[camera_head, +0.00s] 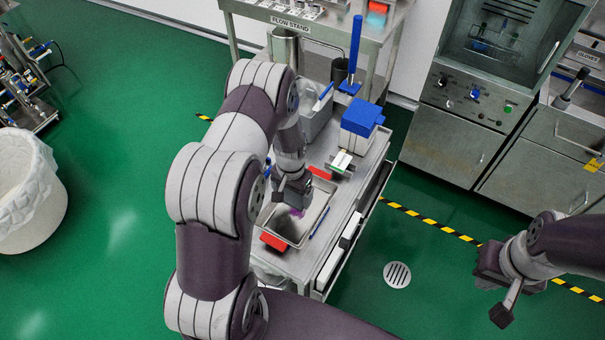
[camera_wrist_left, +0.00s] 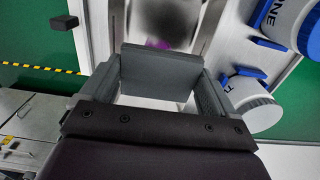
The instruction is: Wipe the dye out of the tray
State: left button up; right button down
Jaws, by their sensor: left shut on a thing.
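The shallow metal tray (camera_head: 277,228) lies on the cart top, with its far part behind my left arm. A purple patch of dye (camera_head: 297,212) shows on its floor below my left gripper (camera_head: 293,203). In the left wrist view the dye (camera_wrist_left: 158,43) shows just beyond the gripper. My left gripper (camera_wrist_left: 158,80) is shut on a flat grey block (camera_wrist_left: 158,72), held between its fingers over the tray. Whether the block touches the tray floor I cannot tell. My right gripper (camera_head: 498,290) hangs at the right, away from the cart; its finger gap is unclear.
Red pieces (camera_head: 275,242) sit at the tray's ends. A blue pen (camera_head: 319,223) lies right of it. A blue-lidded white container (camera_head: 361,122) and a grey bin (camera_head: 318,115) stand at the cart's back. A lined waste bin (camera_head: 28,190) stands on the floor at left.

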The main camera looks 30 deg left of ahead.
pick_arm(q)
jog(key=s+f+b, duration=0.2)
jog(key=s+b, duration=0.1)
jog(key=b, duration=0.4)
send_over(291, 222)
jog(key=f, duration=0.6)
jog(key=shift+w+f, duration=0.25)
jog(key=shift+w, duration=0.05)
jog(key=shift+s+f, duration=0.2)
jog(key=shift+f, duration=0.05)
jog(key=shift+s+r, duration=0.1)
jog(key=shift+s, duration=0.2)
jog(key=shift+w, duration=0.3)
pick_arm(e)
notch_tip(291, 222, down, 7)
jog(key=s, duration=0.2)
pick_arm(q)
jog(key=shift+s+b, duration=0.2)
jog(key=shift+b, duration=0.1)
pick_arm(e)
jog(key=shift+s, duration=0.25)
pick_arm(q)
jog(key=shift+w+f, duration=0.15)
jog(key=shift+f, duration=0.2)
pick_arm(e)
jog(key=shift+w+f, duration=0.15)
jog(key=shift+f, duration=0.1)
